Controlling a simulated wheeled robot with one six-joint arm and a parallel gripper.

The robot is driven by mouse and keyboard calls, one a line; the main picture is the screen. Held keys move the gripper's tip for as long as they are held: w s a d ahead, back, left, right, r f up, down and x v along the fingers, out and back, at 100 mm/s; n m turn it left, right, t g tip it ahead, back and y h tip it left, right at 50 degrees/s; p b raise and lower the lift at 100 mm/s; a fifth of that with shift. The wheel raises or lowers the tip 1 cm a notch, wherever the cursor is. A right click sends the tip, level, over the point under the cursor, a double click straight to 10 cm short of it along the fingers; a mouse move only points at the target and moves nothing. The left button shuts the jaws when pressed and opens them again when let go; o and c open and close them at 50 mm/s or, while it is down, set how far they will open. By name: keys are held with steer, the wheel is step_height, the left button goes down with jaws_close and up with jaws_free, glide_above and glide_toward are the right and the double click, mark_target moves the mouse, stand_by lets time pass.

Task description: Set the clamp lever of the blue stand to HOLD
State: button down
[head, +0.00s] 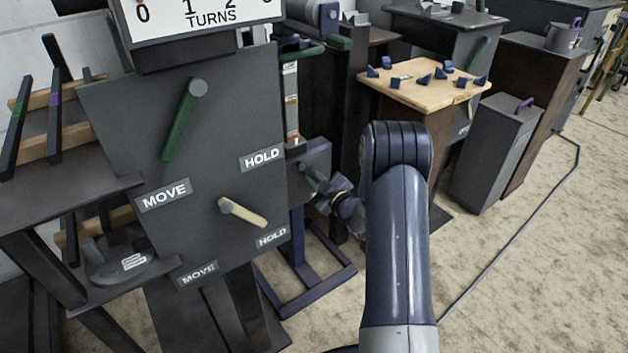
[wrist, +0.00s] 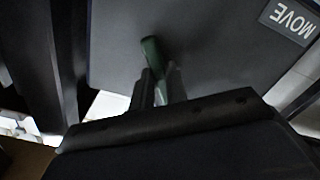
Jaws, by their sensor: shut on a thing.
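The blue stand (head: 298,235) stands behind the large dark panel, with a blue post and a blue floor frame. It carries a small grey plate (head: 318,158), which fills much of the wrist view (wrist: 215,50). The green clamp lever (head: 309,173) is on that plate, and it also shows in the wrist view (wrist: 151,52). My gripper (head: 322,186) is shut on the lever, with the lever between its fingers in the wrist view (wrist: 160,88). A MOVE label (wrist: 289,20) shows upside down at the plate's upper right corner. I see no HOLD label for this lever.
The large dark panel (head: 110,115) stands left of my arm, with its own green lever (head: 183,120), cream lever (head: 243,212) and MOVE and HOLD labels. A wooden-topped table (head: 430,97) with blue pieces is behind my arm. Open floor (head: 540,250) lies to the right.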

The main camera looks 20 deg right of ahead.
stand_by(0.3)
steer(key=c, duration=1.4)
jaws_free()
steer(key=p+v, duration=0.3)
steer(key=v, duration=0.7)
steer(key=shift+s+d, duration=0.15)
steer(key=shift+s, duration=0.2)
